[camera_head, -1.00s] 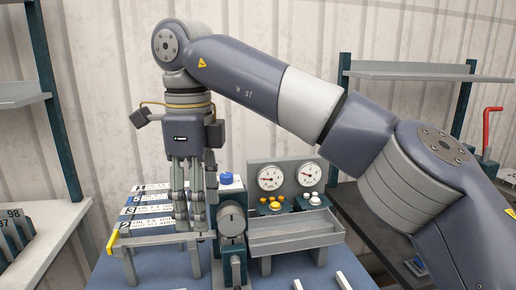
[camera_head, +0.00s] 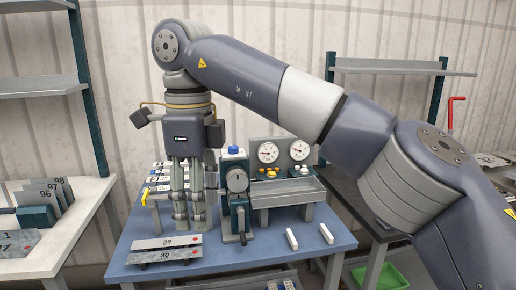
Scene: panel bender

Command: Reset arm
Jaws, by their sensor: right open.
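My right arm comes in from the right and arches over the blue table (camera_head: 300,243). Its gripper (camera_head: 189,222) points straight down, fingers apart, with nothing seen between them. The gripper is in front of the labelled plates (camera_head: 158,178) and left of the grey bender device (camera_head: 237,181) with its round knob, blue cap and lever. The fingers hide part of the rack behind them. My left gripper is not in view.
Two numbered plates (camera_head: 165,242) lie at the table's front left. Two white bars (camera_head: 292,239) lie at the right. A gauge panel (camera_head: 281,152) and a grey tray (camera_head: 285,194) stand behind. Side tables flank it, the left one holding numbered plates (camera_head: 46,197). A green bin (camera_head: 385,275) is low right.

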